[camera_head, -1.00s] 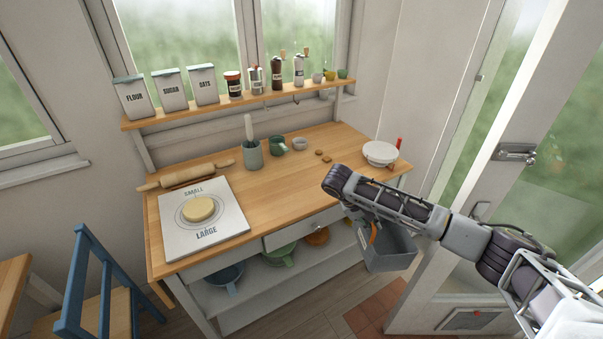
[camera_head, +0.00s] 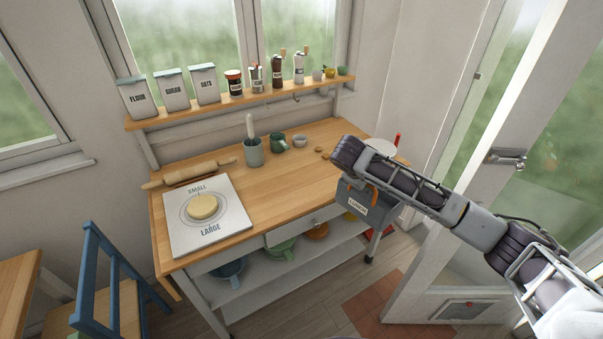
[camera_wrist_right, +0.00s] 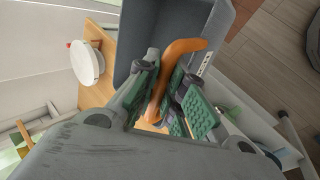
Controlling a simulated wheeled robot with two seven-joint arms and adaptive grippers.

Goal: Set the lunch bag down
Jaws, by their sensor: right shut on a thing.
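The lunch bag (camera_head: 369,214) is a grey box-shaped bag with a "LUNCH" label and an orange handle. My right gripper (camera_head: 347,182) is above it, mostly hidden by my own arm in the head view. In the right wrist view the green-padded fingers of my right gripper (camera_wrist_right: 163,98) are shut on the orange handle, and the bag's grey body (camera_wrist_right: 228,32) hangs beyond them. The bag is at the front right edge of the wooden worktop (camera_head: 285,180). I cannot tell whether it touches the wood. My left gripper is not in view.
A pastry board (camera_head: 232,235), rolling pin (camera_head: 190,174), utensil crock (camera_head: 253,153) and green mug (camera_head: 277,141) are further left and back. The worktop's middle front is clear.

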